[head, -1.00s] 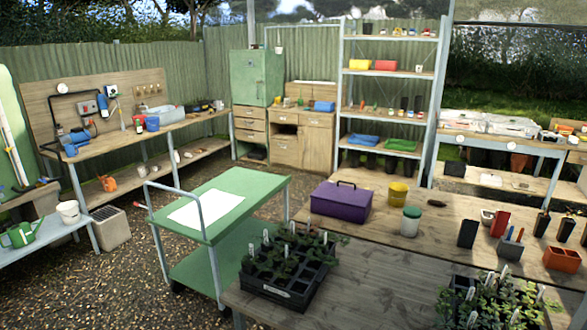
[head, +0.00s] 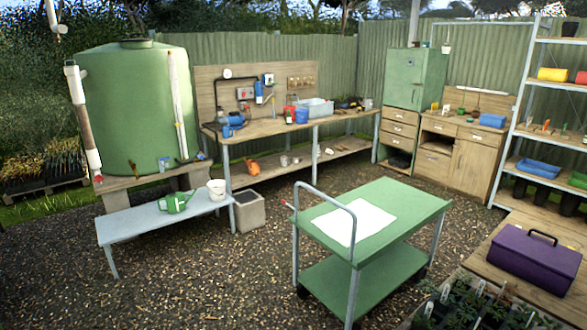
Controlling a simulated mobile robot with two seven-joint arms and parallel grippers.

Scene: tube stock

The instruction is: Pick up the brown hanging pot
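I cannot make out a brown hanging pot in the head view. A small pale pot-like thing (head: 446,48) hangs from a thin frame above the wooden cabinet at the back right; it looks whitish and is too small to tell more. Neither of my grippers is in the view.
A green trolley (head: 400,212) with a white sheet stands on the gravel ahead. A purple toolbox (head: 538,258) is at right. Gravel at front left is clear.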

